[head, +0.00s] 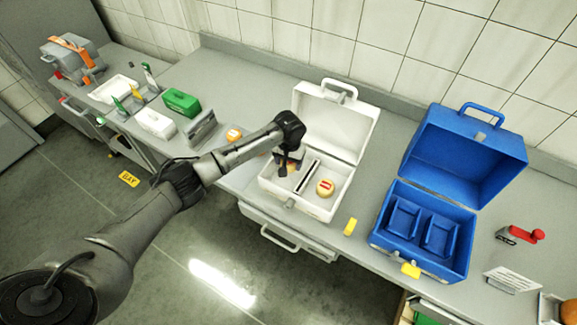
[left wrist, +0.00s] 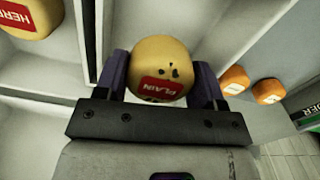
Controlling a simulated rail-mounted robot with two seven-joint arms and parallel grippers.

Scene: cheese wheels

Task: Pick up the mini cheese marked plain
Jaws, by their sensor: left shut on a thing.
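The mini cheese marked plain (left wrist: 160,62) is a yellow round with a red PLAIN label and a few dark spots. My left gripper (head: 288,166) is shut on it, with one finger on each side in the left wrist view (left wrist: 160,82). In the head view the gripper is over the left compartment of the open white case (head: 318,210), and the cheese is mostly hidden there. A yellow cheese with a red label (head: 325,188) sits in the right compartment; its label reads HERB in the left wrist view (left wrist: 30,14). My right gripper is not in view.
A divider (head: 307,177) splits the white case, and its lid (head: 336,120) stands open behind. An open blue case (head: 462,150) is to the right. Small orange rounds (head: 234,135) lie left of the white case. A yellow block (head: 350,227) lies between the cases.

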